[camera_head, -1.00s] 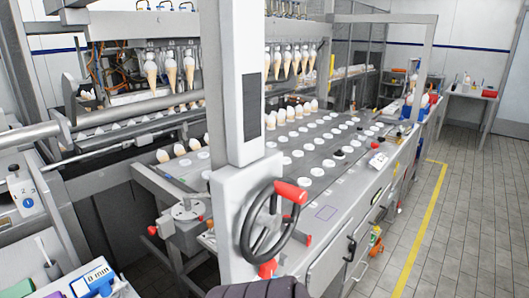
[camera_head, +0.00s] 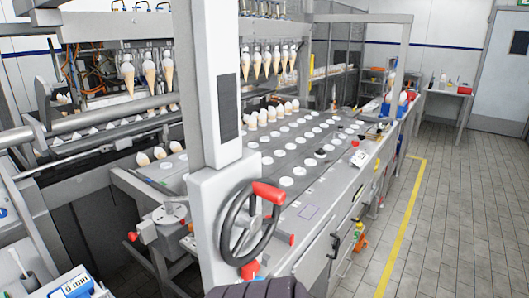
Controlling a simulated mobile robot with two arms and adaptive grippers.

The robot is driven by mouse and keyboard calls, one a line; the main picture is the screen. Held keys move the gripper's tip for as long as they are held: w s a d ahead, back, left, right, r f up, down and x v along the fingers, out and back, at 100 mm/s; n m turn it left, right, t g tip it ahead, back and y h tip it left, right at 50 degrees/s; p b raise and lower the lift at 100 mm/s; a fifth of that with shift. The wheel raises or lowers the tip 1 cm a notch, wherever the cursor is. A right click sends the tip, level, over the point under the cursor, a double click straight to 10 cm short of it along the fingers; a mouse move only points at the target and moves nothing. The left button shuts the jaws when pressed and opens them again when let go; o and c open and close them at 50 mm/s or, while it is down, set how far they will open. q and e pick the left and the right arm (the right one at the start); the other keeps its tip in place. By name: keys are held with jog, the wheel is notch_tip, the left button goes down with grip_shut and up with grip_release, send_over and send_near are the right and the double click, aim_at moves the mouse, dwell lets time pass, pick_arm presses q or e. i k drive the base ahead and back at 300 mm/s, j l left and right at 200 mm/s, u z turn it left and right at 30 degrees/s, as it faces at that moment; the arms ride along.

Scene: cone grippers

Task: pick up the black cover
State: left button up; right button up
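A small dark round piece (camera_head: 320,154) lies among the white discs on the machine's flat top. It may be the black cover, but it is too small for me to be sure. Neither of my grippers is in view. A dark ribbed shape at the bottom edge of the picture looks like part of my own body.
The grey ice-cream cone machine fills the left and middle, with hanging cones (camera_head: 150,70). A white column with a black and red handwheel (camera_head: 252,222) stands close in front. Tiled floor (camera_head: 455,215) with a yellow line (camera_head: 402,235) is clear on the right.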

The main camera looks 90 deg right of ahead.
aim_at(320, 152)
jog(key=z, duration=0.5)
jog(key=k+z, duration=0.1)
jog(key=z, duration=0.35)
jog(key=l+z, duration=0.1)
jog(key=z, duration=0.4)
jog(key=l+z, duration=0.1)
jog(key=z, duration=0.85)
jog(key=k+l, duration=0.05)
jog(key=l, duration=0.05)
